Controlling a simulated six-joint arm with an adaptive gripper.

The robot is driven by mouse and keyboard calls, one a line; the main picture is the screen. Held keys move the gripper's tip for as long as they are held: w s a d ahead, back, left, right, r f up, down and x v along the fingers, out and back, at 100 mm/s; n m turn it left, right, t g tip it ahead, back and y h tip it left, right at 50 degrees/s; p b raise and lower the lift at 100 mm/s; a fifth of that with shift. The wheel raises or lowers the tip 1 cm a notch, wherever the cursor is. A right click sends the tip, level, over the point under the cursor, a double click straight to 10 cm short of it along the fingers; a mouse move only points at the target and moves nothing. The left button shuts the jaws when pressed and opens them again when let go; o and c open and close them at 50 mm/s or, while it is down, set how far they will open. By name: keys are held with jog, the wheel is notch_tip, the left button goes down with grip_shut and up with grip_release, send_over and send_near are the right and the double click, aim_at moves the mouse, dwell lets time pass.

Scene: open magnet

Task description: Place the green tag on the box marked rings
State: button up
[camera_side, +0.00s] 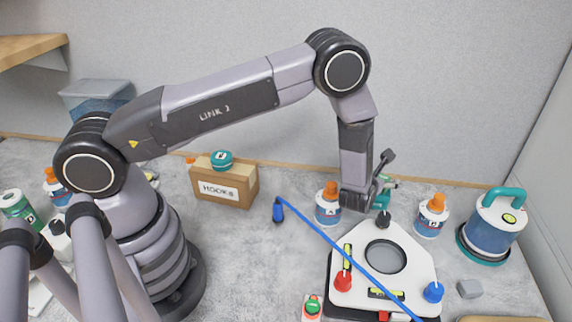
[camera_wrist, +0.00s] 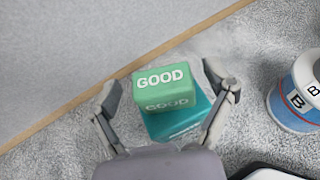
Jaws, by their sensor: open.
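A green block lettered GOOD, the green tag (camera_wrist: 163,88), sits on a teal base (camera_wrist: 190,113) in the wrist view. In the side view the tag (camera_side: 389,181) is partly hidden behind my gripper (camera_side: 374,190). My gripper is open, with one finger on each side of the tag in the wrist view (camera_wrist: 168,97); gaps show between fingers and tag. A brown cardboard box (camera_side: 240,191) stands at the back, left of my gripper in the side view. Its white label appears to read HOOKS. A teal round item (camera_side: 221,159) is on its top. No label reading rings is visible.
White bottles with orange caps stand left (camera_side: 328,207) and right (camera_side: 432,217) of my gripper. In front is a white plate device (camera_side: 405,240), crossed by a blue cable (camera_side: 315,228). A blue-and-teal canister (camera_side: 490,225) is at right.

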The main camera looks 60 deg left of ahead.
jog(key=v, duration=1.1)
jog(key=s+a+r+n+g+y, duration=0.3)
jog(key=s+a+r+n+g, duration=0.15)
jog(key=a+r+n, duration=0.5)
jog(key=s+a+r+n+g+y, duration=0.3)
jog(key=s+a+r+n, duration=0.35)
jog(key=r, duration=0.55)
jog(key=s+a+r+n+g+h, duration=0.25)
jog(key=s+r+n+h, duration=0.25)
jog(key=s+n, duration=0.55)
jog(key=s+d+r+n+t+h, duration=0.3)
jog(key=s+d+n+h, duration=0.2)
jog(key=s, duration=0.4)
jog(key=shift+s+d+r+h, duration=0.2)
jog(key=shift+s+d+h, duration=0.15)
jog(key=shift+d+h, duration=0.25)
